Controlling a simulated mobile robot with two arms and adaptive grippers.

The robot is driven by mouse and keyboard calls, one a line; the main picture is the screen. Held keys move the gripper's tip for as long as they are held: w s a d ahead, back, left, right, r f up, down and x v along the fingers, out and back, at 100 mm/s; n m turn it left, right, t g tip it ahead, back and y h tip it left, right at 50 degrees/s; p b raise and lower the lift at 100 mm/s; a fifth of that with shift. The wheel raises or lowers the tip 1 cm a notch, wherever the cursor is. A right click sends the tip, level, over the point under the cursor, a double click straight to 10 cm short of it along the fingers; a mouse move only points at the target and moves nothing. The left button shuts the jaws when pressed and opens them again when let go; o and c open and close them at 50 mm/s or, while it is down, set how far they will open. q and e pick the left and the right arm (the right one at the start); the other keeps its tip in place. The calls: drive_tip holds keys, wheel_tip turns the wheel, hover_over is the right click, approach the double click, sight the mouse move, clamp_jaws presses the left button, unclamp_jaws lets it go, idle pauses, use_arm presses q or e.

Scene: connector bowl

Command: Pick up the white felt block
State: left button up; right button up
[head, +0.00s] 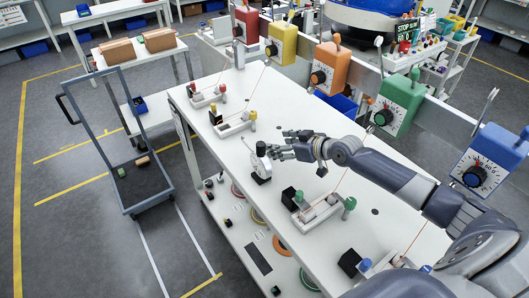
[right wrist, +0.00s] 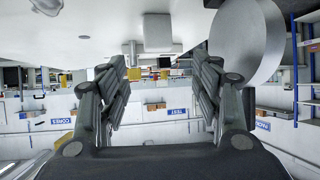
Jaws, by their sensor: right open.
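My right gripper (head: 274,153) reaches in from the right, low over the white table (head: 300,160). Its fingers stand wide apart and empty in the right wrist view (right wrist: 163,95). A pale, round-faced piece with dark parts (head: 261,166) stands right at the fingertips in the head view. In the right wrist view a large pale disc (right wrist: 248,42) shows close, beside and beyond the right-hand finger. I cannot tell whether this piece is the white felt block; no other plain white block is clear. My left gripper is not in view.
Pale fixtures with red pegs (head: 208,97), yellow pegs (head: 235,125) and a green peg (head: 320,211) stand on the table. Black blocks (head: 292,198) lie near the front fixture. Coloured dial boxes (head: 333,68) line the back rail. A cart (head: 125,150) stands to the left.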

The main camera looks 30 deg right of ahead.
drive_tip(key=shift+w+a+f, duration=0.15)
drive_tip(key=shift+w+f, duration=0.2)
drive_tip(key=shift+w, duration=0.1)
drive_tip(key=shift+w+f, duration=0.15)
drive_tip(key=shift+w, duration=0.1)
drive_tip(key=shift+w+f+b, duration=0.25)
drive_tip(key=shift+b, duration=0.15)
drive_tip(key=b+x, duration=0.1)
drive_tip(key=x, duration=0.1)
drive_tip(key=b+x, duration=0.1)
drive_tip(key=b, duration=0.1)
drive_tip(key=shift+w+a+f, duration=0.15)
drive_tip(key=shift+f, duration=0.3)
drive_tip(key=shift+w+f+b, duration=0.2)
drive_tip(key=shift+w+b, duration=0.1)
drive_tip(key=shift+w, duration=0.15)
drive_tip(key=shift+s+r, duration=0.1)
drive_tip(key=shift+r, duration=0.05)
drive_tip(key=shift+c, duration=0.9)
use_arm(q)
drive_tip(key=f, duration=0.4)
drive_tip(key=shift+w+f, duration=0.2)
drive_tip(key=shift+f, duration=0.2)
use_arm(e)
drive_tip(key=c, duration=0.8)
